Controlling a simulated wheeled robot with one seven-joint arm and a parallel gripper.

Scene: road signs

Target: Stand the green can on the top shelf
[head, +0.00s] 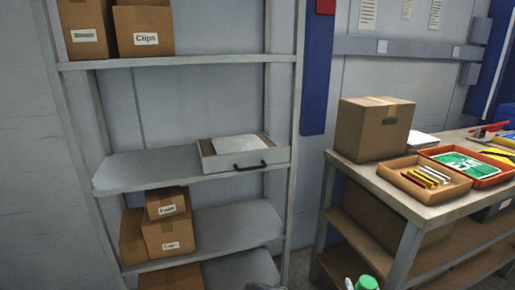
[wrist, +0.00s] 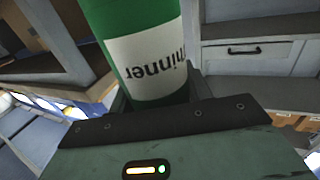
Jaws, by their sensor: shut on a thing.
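The green can (wrist: 110,20) has a white label reading "…hinner", upside down in the wrist view. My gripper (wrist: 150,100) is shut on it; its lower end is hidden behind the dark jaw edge. In the head view only a green top of the can (head: 367,282) shows at the bottom edge, low in front of the workbench. The highest shelf in view (head: 220,61) is grey, at the upper left, and holds two cardboard boxes at its left; its right part is bare. Whether another shelf is above it is out of frame.
Below, a middle shelf (head: 130,172) holds a grey drawer (head: 245,160), and a lower shelf (head: 235,222) holds several boxes. A workbench (head: 430,208) stands right with a large box (head: 372,128), a tray (head: 410,183) and an orange case (head: 492,182). Shelf posts (head: 296,130) frame the rack.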

